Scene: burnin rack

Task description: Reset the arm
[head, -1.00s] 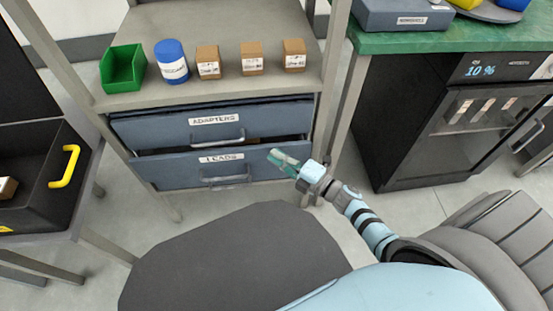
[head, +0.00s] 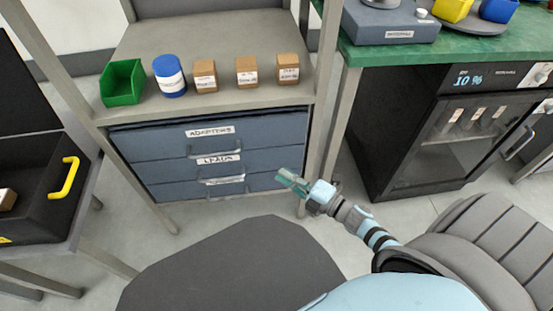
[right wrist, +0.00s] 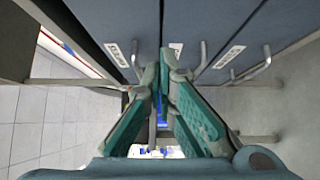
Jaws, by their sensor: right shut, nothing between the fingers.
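My right gripper (head: 291,181) is in front of the right end of the blue drawer unit, low beside the rack's right leg. Its green fingers (right wrist: 164,72) are together at the tips in the right wrist view, with nothing between them. The drawer marked ADAPTERS (head: 165,143) and the one marked LEADS (head: 165,167) look flush with the unit. The right wrist view shows labelled drawer fronts (right wrist: 215,25) and their handles beyond the fingertips. The gripper appears apart from the handles. My left gripper is out of view.
A green bin (head: 122,83), a blue tub (head: 169,76) and three brown boxes (head: 246,72) stand on the shelf above. A black crate with a yellow handle (head: 68,177) is at left. A dark oven-like cabinet (head: 400,150) stands right.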

